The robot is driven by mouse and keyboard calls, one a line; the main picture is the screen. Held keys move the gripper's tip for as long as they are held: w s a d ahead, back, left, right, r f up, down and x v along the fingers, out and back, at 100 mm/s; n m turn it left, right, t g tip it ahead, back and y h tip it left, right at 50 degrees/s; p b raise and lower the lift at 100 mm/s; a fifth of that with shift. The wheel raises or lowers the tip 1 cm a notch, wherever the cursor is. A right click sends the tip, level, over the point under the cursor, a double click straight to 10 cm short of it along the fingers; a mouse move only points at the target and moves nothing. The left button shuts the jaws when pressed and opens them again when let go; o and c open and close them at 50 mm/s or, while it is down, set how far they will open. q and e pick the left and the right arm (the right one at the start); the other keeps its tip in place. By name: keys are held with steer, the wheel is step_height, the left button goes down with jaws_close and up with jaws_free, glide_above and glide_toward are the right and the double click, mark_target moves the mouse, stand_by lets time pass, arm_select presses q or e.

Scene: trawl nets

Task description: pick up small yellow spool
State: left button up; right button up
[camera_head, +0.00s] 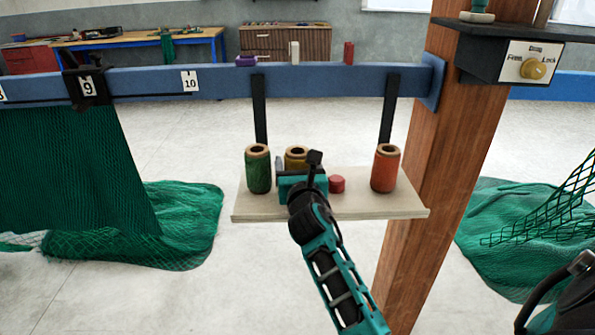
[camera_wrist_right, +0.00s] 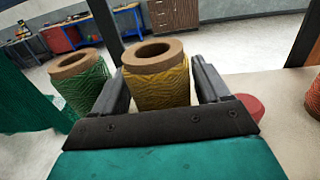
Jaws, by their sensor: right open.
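The small yellow spool (camera_head: 296,153) stands upright on the pale shelf (camera_head: 400,208), between the green and orange spools. In the head view its lower part is hidden by my right gripper (camera_head: 297,172). The right wrist view shows the yellow spool (camera_wrist_right: 160,85) close up, its cardboard top facing up. It sits between the two dark fingers of my right gripper (camera_wrist_right: 160,78), which are open on either side of it. I cannot tell whether either finger touches it. My left gripper is not in view.
The green spool (camera_head: 258,172) stands close on the left. A low red round piece (camera_head: 337,184) lies just right of the gripper. The orange spool (camera_head: 385,168) stands farther right, near the wooden post (camera_head: 447,130). A blue beam (camera_head: 330,79) runs behind and above the shelf.

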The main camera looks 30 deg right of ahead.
steer(key=shift+x, duration=0.95)
steer(key=c, duration=0.8)
